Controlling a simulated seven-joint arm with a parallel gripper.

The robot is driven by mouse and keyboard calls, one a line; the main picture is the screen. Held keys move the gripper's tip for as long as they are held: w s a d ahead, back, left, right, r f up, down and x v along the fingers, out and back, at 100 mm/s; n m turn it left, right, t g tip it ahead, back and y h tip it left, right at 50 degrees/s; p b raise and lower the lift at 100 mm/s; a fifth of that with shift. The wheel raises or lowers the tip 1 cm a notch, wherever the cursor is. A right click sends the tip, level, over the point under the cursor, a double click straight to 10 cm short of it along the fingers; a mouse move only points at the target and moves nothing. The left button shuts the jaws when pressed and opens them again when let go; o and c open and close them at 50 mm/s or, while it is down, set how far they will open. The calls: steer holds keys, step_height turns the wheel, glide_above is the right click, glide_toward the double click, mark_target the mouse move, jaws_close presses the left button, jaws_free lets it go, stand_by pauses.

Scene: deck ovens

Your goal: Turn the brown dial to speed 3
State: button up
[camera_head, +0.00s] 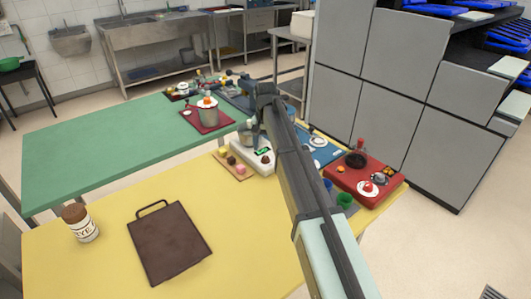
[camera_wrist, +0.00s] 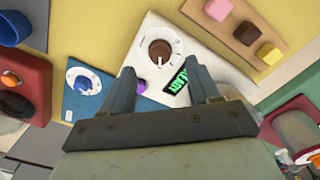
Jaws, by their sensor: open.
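The brown dial (camera_wrist: 159,51) sits on a white panel (camera_wrist: 199,44) in the wrist view, within a pale ring of small marks too fine to read. A light pointer line on the dial points down the picture, toward my gripper. A green-lit display (camera_wrist: 175,86) is beside it, its text unclear. My gripper (camera_wrist: 160,71) is open and empty, its two fingers apart on either side below the dial and not visibly touching it. In the head view the dial (camera_head: 266,160) shows small on the white panel (camera_head: 250,158), with my gripper above it.
A blue panel with a white dial (camera_wrist: 83,82) lies beside the white one. A board with pink, brown and yellow cubes (camera_head: 235,166) is on the other side. A red panel (camera_head: 345,178) stands right.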

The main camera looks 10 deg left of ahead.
mark_target(266, 157)
step_height(266, 157, up, 9)
stand_by(0.4)
steer(key=shift+r, duration=0.1)
